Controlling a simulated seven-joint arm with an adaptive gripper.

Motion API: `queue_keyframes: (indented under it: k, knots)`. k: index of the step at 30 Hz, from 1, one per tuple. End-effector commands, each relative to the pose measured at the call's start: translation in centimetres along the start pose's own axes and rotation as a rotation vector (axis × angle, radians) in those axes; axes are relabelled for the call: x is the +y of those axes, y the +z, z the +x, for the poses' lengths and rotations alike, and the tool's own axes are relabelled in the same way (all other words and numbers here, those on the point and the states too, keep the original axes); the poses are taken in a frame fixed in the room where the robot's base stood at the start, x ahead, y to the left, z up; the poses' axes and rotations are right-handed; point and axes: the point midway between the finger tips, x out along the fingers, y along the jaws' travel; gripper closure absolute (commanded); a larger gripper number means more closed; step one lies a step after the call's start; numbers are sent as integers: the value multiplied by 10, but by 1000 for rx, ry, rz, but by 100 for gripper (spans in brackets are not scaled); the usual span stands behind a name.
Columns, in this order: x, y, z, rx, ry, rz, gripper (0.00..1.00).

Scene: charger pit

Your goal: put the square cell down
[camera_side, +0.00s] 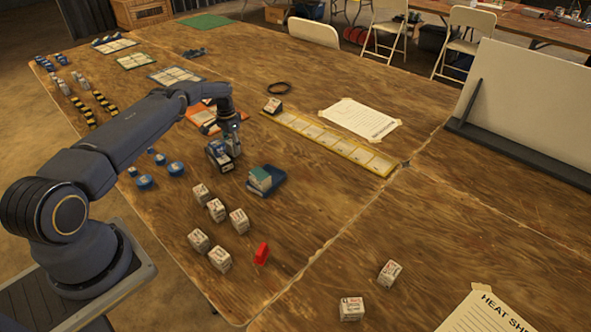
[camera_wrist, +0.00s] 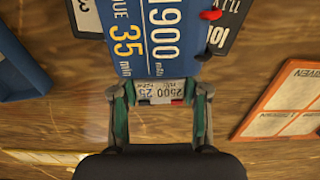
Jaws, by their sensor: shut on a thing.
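My gripper (camera_wrist: 160,105) shows in the wrist view with a finger on each side of a small white-labelled cell (camera_wrist: 159,93) printed "2500 25", read upside down. It is shut on this cell. A large blue block (camera_wrist: 140,40) printed "1900" and "35 min" is just beyond the cell. In the side view my gripper (camera_side: 233,138) is low over the table, beside a cluster of blue, white and black blocks (camera_side: 217,156). The held cell is hard to pick out there, and I cannot tell whether it touches the table.
Several white cells (camera_side: 216,210) and a red piece (camera_side: 261,253) are nearer the camera. A yellow-edged strip (camera_side: 340,147) and an orange mat (camera_side: 201,115) lie behind. Bare wood lies to the right.

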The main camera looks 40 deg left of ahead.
Motion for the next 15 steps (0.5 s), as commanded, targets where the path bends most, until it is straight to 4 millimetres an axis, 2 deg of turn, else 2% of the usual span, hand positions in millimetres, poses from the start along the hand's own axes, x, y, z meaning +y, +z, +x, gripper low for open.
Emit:
queue_keyframes:
  k: [8,9,15]
  knots:
    - [0,0,2,1,-1,0,95]
    - [0,0,3,1,0,0,54]
    - [0,0,2,0,0,0,33]
